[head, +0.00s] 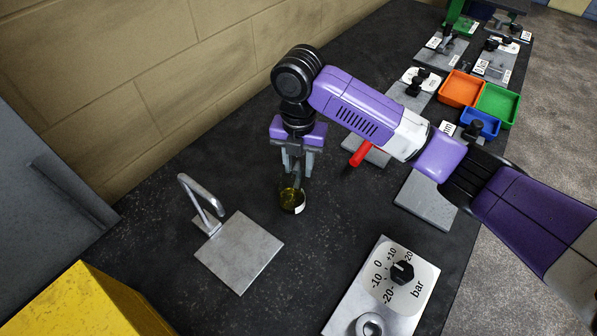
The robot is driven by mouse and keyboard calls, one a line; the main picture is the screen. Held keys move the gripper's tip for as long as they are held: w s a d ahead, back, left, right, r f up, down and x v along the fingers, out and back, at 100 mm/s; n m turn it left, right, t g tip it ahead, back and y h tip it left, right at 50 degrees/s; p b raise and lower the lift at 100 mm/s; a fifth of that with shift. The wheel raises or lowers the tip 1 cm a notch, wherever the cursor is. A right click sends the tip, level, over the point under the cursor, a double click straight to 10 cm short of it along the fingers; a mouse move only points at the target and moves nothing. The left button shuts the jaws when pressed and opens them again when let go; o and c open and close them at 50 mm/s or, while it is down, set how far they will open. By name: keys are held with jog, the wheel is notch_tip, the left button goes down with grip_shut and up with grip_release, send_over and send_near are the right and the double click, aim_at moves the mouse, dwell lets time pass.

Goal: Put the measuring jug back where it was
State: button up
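The measuring jug (292,202) is a small clear vessel with yellow-green liquid and a pale patch on its side. It is upright over the dark bench, right of a square metal plate. My gripper (298,172) points down at the jug's top, with its fingers at the rim. The fingertips overlap the jug, and I cannot tell whether they are closed on it. I also cannot tell whether the jug's base touches the bench. A bent metal spout (203,195) stands at the back left corner of the square metal plate (238,252).
A gauge panel (410,268) with a black knob stands at the front right. A red handle (361,153) lies behind my arm. Orange (462,88), green (497,105) and blue (480,124) trays are at the right. A yellow box (90,305) is at the lower left; a brick wall runs behind.

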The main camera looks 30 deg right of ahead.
notch_tip(320, 180, up, 9)
jog(key=shift+b, duration=0.3)
dwell(0.5)
